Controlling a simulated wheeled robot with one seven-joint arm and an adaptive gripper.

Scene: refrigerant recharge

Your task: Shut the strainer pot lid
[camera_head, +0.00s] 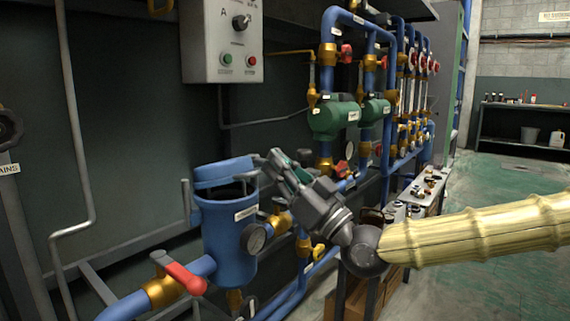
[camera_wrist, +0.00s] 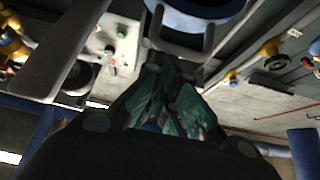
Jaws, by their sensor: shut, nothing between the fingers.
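The strainer pot (camera_head: 228,250) is a blue upright cylinder left of centre in the head view, with a pressure gauge (camera_head: 253,238) on its right side. Its blue lid (camera_head: 224,172) sits raised and tilted over the mouth, with a dark gap beneath it. My gripper (camera_head: 270,160) is shut and empty, its fingertips close to the lid's right side; I cannot tell whether they touch it. In the wrist view, my green-padded fingers (camera_wrist: 158,65) point up toward a blue round part (camera_wrist: 200,15) with a grey bracket; whether it is lid or pot rim is unclear.
A grey control box (camera_head: 222,40) hangs on the wall above the pot. A red-handled valve (camera_head: 185,278) is at lower left. Blue pipes with green pumps (camera_head: 334,117) stand behind my gripper. A small bench (camera_head: 420,190) is at right; open green floor lies beyond.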

